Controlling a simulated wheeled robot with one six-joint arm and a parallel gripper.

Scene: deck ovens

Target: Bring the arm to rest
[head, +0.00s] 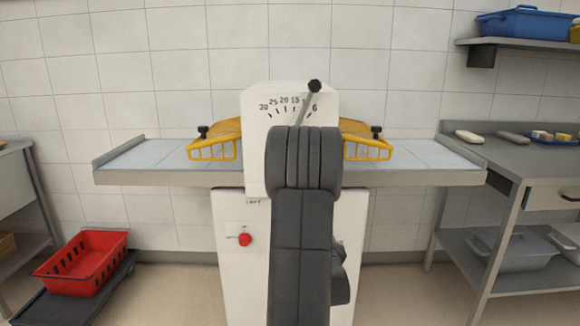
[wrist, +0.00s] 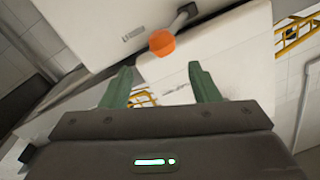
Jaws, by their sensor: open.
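My gripper (wrist: 162,84) shows in the wrist view with its two green fingers apart and nothing between them. An orange ball knob (wrist: 162,43) on a grey stem lies beyond the fingertips, apart from them, against a white machine body (wrist: 215,45). In the head view my dark grey arm (head: 301,235) stands upright in front of the white machine (head: 228,285). My gripper is hidden there behind the arm.
The machine has a numbered scale, a black-knobbed lever (head: 315,86), a red knob (head: 245,239), yellow guards (head: 213,150) and flat side tables (head: 150,158). A red crate (head: 85,262) is lower left. A steel bench (head: 515,160) and a shelf with a blue bin (head: 525,22) are right.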

